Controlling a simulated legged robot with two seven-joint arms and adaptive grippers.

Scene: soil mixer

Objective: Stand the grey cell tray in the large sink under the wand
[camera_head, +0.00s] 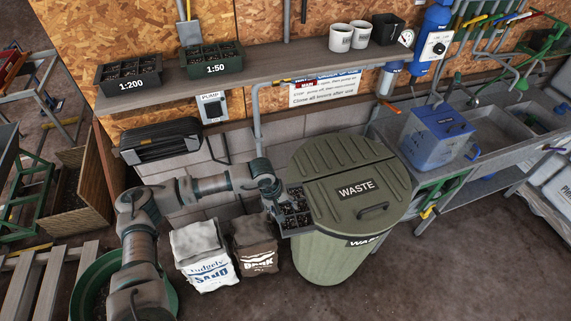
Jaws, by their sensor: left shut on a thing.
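My left gripper (275,200) is shut on the grey cell tray (298,218), which has dark soil in its cells. The tray hangs tilted just left of the waste bin, above the floor; whether it touches the bin I cannot tell. A metal sink basin (492,133) is set in the bench at the right, partly hidden by a blue box. I cannot clearly pick out the wand among the pipes and hoses there. My right gripper is not in view.
The lidded green waste bin (325,165) stands between the tray and the sink bench. The blue box (435,138) sits at the bench's near left. Two sacks, one white (203,255) and one brown (255,245), stand on the floor. A shelf (270,66) runs along the wall.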

